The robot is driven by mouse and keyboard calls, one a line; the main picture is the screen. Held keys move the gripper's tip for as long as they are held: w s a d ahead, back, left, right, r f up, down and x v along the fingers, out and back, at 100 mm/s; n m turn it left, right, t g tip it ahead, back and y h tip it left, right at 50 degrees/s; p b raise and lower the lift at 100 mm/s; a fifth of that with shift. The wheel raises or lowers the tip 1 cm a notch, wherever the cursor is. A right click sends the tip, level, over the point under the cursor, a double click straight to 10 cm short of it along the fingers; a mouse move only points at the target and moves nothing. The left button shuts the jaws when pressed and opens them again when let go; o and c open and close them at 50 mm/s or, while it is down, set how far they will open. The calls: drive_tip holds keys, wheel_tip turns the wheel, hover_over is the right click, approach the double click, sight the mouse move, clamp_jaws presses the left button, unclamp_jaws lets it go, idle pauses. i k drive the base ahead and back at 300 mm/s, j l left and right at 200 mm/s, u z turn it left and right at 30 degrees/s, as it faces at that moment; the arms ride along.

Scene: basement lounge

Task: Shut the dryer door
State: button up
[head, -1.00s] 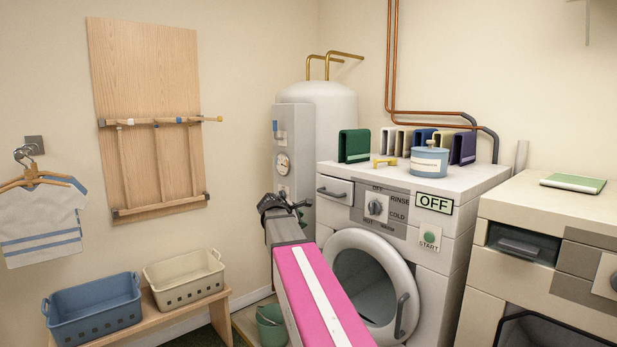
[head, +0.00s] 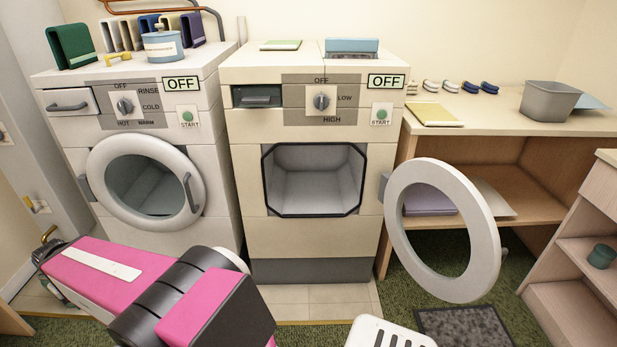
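The dryer (head: 310,235) is the cream machine in the middle of the head view, with a LOW/HIGH dial and an OFF sign. Its door (head: 476,220), a pale ring with a see-through middle, stands wide open, swung out to the right on its right-side hinge. The dryer opening (head: 315,180) is uncovered and the drum looks empty. My gripper (head: 45,258) is at the lower left, in front of the washer and far from the dryer door. It is mostly hidden behind my pink arm, so its fingers cannot be made out.
A white washer (head: 215,125) stands left of the dryer, its round door (head: 146,183) looking closed. A wooden table (head: 480,120) with a grey bin (head: 549,101) is behind the open door. A shelf unit (head: 570,240) stands at right. A white slotted object (head: 390,335) is at the bottom edge.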

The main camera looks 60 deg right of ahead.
sight(482, 273)
drive_tip(key=j+z, duration=0.15)
drive_tip(key=z, duration=2.45)
drive_tip(key=k+l+z, duration=0.2)
drive_tip(key=z, duration=0.25)
drive_tip(key=k+l+z, duration=0.15)
drive_tip(key=z, duration=0.3)
drive_tip(key=k+l+z, duration=0.1)
drive_tip(key=l+z, duration=0.3)
